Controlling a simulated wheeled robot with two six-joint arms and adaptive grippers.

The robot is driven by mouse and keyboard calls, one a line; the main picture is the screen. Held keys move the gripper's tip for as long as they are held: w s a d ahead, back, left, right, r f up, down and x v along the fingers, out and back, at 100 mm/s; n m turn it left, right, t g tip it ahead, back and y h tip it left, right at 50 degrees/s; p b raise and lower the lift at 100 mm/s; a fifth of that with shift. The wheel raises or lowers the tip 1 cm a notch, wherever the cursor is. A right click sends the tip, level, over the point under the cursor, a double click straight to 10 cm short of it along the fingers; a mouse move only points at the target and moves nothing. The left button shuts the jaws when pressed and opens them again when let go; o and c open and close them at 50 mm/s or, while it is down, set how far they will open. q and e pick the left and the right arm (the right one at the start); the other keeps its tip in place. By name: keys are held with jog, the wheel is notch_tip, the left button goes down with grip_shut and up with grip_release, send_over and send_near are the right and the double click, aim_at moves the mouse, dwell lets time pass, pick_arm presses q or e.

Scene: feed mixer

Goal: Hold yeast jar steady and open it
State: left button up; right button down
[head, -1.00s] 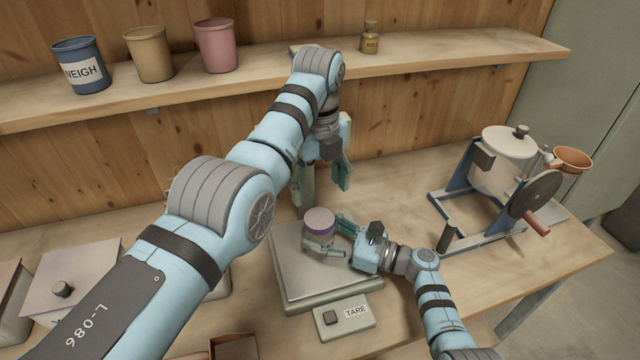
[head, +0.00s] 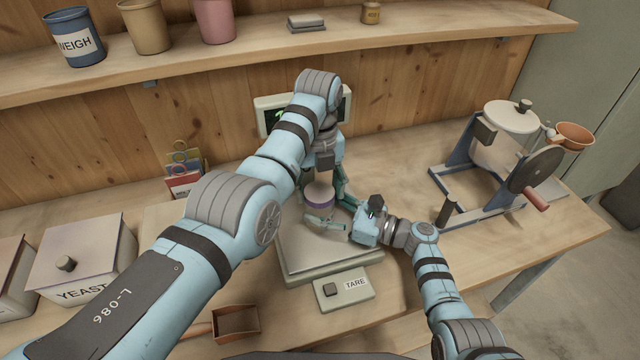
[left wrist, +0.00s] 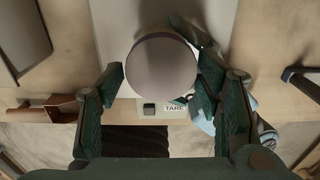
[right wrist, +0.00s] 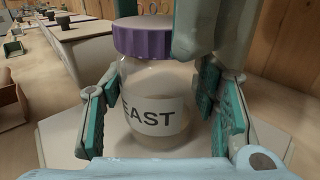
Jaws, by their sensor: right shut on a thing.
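The yeast jar is clear glass with pale contents, a white label reading "EAST" (right wrist: 152,118) and a purple lid (right wrist: 158,37). It is upright over the scale's plate (head: 335,255). My right gripper (head: 334,210) is shut on the jar's body, one finger at each side in the right wrist view. My left gripper points down over the lid (left wrist: 161,68). In the left wrist view its fingers (left wrist: 158,88) are open on either side of the lid, with a gap visible on the left. In the head view the left gripper partly hides the jar (head: 319,196).
The scale has a TARE button (head: 331,289) in front and a display (head: 272,115) behind my left arm. A mixer with a crank (head: 500,150) stands at right. A YEAST bin (head: 85,265) and a brown scoop (head: 236,322) are at left. The shelf (head: 400,40) holds buckets.

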pick_arm(q)
jog(key=c, duration=0.7)
jog(key=n, duration=0.6)
jog(key=shift+n, duration=0.3)
jog(key=shift+c, duration=0.2)
jog(key=n, duration=0.3)
jog(key=shift+n, duration=0.4)
jog(key=n, duration=0.3)
jog(key=shift+w+d+n, duration=0.1)
jog(key=shift+n, duration=0.3)
jog(key=n, duration=0.6)
jog(key=o, duration=1.3)
jog(key=shift+c, duration=0.2)
